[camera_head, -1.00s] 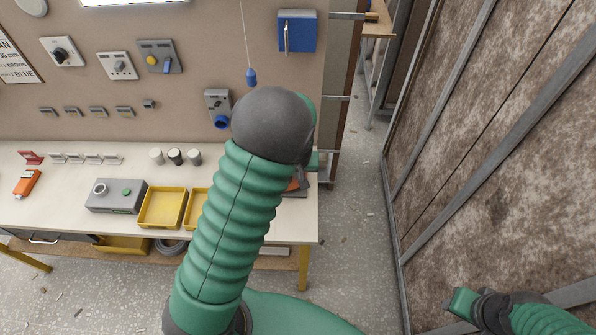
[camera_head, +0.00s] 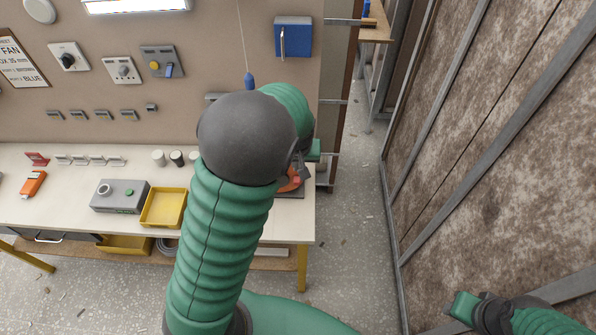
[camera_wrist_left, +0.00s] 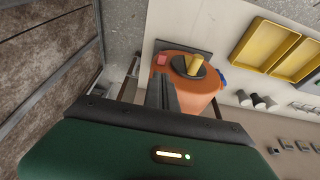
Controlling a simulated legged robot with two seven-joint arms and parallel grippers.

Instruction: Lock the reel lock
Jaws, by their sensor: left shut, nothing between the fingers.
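The reel is an orange drum (camera_wrist_left: 198,98) on a dark base plate, with a yellow piece (camera_wrist_left: 194,65) at its hub and a small red part (camera_wrist_left: 162,59) beside it. A blue part (camera_wrist_left: 222,83) sits at its edge. I cannot tell which part is the lock. In the head view only a bit of the orange reel (camera_head: 290,182) shows, the rest hidden by my left arm. My left gripper (camera_wrist_left: 163,90) is shut and empty, its fingers overlapping the drum's near side in the wrist view; contact is unclear. My right gripper (camera_head: 462,305) is at lower right.
Yellow trays (camera_head: 163,208), a grey box (camera_head: 119,196) and small cups (camera_head: 158,158) stand on the workbench (camera_head: 60,212). A blue wall box (camera_head: 293,37) and a hanging blue pull cord (camera_head: 249,80) are above. A brown framed wall (camera_head: 480,130) stands at right.

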